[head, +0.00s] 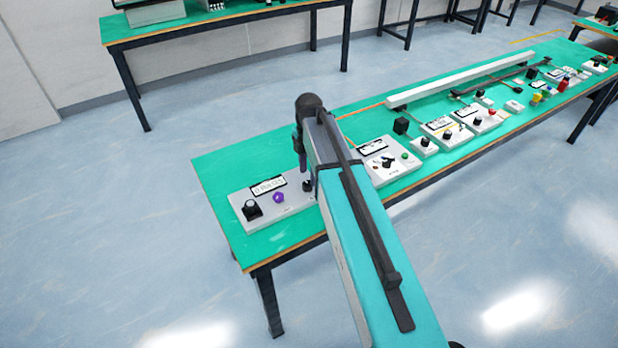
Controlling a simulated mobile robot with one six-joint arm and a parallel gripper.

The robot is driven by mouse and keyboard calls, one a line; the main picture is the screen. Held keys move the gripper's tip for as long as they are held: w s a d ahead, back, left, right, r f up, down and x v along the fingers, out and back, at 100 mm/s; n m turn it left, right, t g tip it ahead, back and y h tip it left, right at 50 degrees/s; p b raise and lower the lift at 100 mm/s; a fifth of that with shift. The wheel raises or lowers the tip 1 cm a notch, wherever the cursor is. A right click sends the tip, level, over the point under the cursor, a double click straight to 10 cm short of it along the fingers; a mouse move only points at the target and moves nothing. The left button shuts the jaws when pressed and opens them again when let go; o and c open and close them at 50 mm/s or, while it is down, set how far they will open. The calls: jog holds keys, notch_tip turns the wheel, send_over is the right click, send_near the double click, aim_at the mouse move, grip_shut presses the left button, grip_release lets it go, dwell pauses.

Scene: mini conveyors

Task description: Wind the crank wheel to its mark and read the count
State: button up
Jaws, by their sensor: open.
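My arm reaches in from the lower right and bends down over the near bench. My gripper (308,187) shows only as a small dark part beside the arm; it is open, and the arm covers much of it. It is above the right part of a grey panel (235,200) with a label plate (268,186), a black knob (252,209) and a purple knob (278,197). Right of the arm, a white panel (405,176) carries a black handle (382,161) and a green button (405,156). I cannot tell which part is the crank wheel; its mark and count are unreadable.
The green bench (222,167) runs to the upper right with several small control boxes (440,127) and a long white bar (460,80). A second bench (200,30) stands behind. The blue floor around is clear.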

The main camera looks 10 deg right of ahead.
aim_at(309, 183)
notch_tip(309, 183, up, 10)
jog(key=b, duration=0.1)
dwell(0.6)
jog(key=shift+r, duration=0.1)
dwell(0.3)
